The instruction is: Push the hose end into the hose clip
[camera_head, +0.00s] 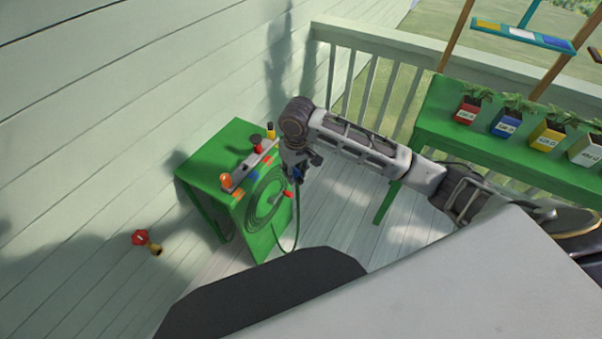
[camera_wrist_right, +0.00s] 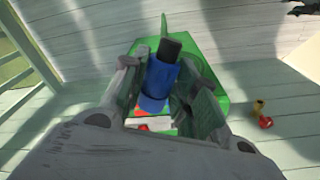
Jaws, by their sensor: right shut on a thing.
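My right gripper (camera_head: 297,172) is in front of the right edge of a small green table-like stand. It is shut on the hose end, a blue piece with a dark tip (camera_wrist_right: 160,75), which shows between the fingers in the wrist view. The dark green hose (camera_head: 297,230) loops down from the held end to a coil (camera_head: 263,203) on the stand's front panel. A small red piece (camera_head: 287,194) is on that panel just below the gripper; I cannot tell whether it is the hose clip. No other clip can be made out. My left gripper is not in view.
The green stand (camera_head: 215,150) bears a grey rail with orange, red and yellow items. A red-handled wall tap (camera_head: 140,238) is at left. A green bench (camera_head: 480,140) with coloured plant pots and a white railing (camera_head: 385,90) stand at right. Deck boards between are clear.

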